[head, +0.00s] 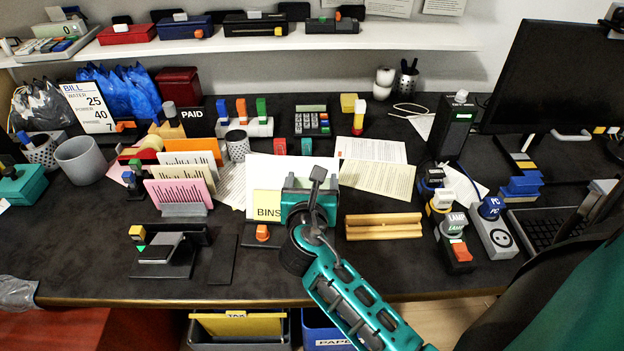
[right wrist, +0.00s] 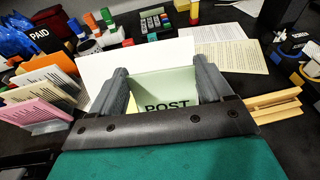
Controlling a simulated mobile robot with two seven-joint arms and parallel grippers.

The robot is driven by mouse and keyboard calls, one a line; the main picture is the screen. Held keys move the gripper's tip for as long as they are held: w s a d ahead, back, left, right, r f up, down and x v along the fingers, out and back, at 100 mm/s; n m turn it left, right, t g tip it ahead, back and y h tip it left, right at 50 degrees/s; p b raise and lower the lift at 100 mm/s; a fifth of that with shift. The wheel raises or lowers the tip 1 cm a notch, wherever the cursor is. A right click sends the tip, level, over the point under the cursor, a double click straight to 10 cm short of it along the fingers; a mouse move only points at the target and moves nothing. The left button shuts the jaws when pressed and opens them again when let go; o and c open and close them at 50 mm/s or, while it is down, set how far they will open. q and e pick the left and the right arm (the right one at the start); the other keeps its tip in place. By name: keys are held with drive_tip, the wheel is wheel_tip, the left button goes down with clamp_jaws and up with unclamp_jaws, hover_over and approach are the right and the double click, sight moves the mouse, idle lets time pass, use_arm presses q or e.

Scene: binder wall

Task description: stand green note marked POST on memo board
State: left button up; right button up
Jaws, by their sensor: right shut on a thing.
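My right gripper (head: 312,187) reaches in from the lower right, at the white upright panel that looks like the memo board (head: 285,166). In the right wrist view, the gripper (right wrist: 163,76) is shut on the pale green note marked POST (right wrist: 165,88). The white panel (right wrist: 130,62) stands close behind the note; I cannot tell whether they touch. In the head view the gripper hides the green note. A yellow note marked BINS (head: 267,203) stands at the panel's lower left, above an orange block (head: 262,232). My left gripper is not in view.
A wooden grooved rack (head: 383,226) lies right of the gripper. A file sorter with pink sheets (head: 180,193) stands left. Labelled switches (head: 455,245) crowd the right. Paper sheets (head: 378,178) lie behind the rack. The dark desk front is mostly clear.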

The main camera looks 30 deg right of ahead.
drive_tip(key=shift+w+d+f+b, duration=0.4)
drive_tip(key=shift+f+b, duration=0.2)
drive_tip(key=shift+f, duration=0.5)
drive_tip(key=shift+w+d+f+b, duration=0.25)
drive_tip(key=shift+w+f+b, duration=0.35)
drive_tip(key=shift+f, duration=0.55)
drive_tip(key=shift+w+d+f+b, duration=0.35)
drive_tip(key=shift+f+b, duration=0.3)
drive_tip(key=shift+f, duration=0.45)
drive_tip(key=shift+f, duration=0.25)
drive_tip(key=shift+s+a+f, duration=0.2)
drive_tip(key=shift+s+f, duration=0.1)
drive_tip(key=shift+f, duration=0.3)
drive_tip(key=o, duration=0.9)
